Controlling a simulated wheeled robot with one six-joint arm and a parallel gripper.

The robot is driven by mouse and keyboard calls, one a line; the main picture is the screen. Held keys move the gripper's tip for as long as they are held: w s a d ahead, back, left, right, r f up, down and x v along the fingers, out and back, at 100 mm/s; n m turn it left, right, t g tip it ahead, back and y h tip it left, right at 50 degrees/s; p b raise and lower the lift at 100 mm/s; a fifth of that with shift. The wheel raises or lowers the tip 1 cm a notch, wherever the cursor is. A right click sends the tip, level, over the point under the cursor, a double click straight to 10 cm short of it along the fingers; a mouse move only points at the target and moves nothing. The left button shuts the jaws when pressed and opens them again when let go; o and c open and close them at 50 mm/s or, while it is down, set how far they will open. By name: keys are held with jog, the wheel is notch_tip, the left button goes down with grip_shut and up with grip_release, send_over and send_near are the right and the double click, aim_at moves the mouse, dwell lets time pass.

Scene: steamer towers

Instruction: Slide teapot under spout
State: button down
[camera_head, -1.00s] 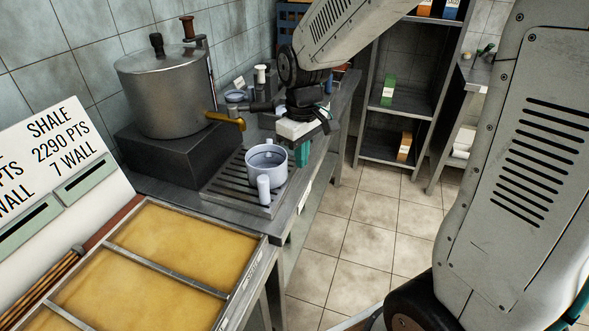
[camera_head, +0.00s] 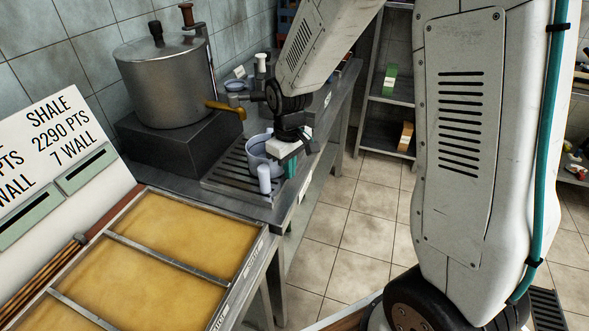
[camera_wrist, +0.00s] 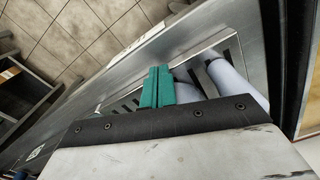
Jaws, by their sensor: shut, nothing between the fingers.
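The teapot, a pale blue pot (camera_head: 257,157) with a thick upright handle in front, stands on a slatted drip tray (camera_head: 226,182). The brass spout (camera_head: 226,109) juts from the big metal urn (camera_head: 166,88), behind and left of the teapot. The teapot stands in front and to the right of the spout. My gripper (camera_head: 291,168) has teal fingers pointing down, just right of the teapot, and its wrist hides part of the pot's rim. In the wrist view, the fingers (camera_wrist: 157,86) are together and empty, beside pale parts of the teapot (camera_wrist: 232,80); contact is unclear.
A tray of yellow slabs (camera_head: 150,250) fills the near left counter. A price sign (camera_head: 50,150) stands left of it. Shelves (camera_head: 385,112) stand at the back right. Open tiled floor (camera_head: 340,230) lies right of the counter.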

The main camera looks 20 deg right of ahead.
jog(key=w+a, duration=0.1)
jog(key=w, duration=0.1)
jog(key=w+a, duration=0.1)
jog(key=w, duration=0.2)
jog(key=w+a, duration=0.1)
jog(key=w, duration=0.2)
jog(key=shift+a, duration=0.35)
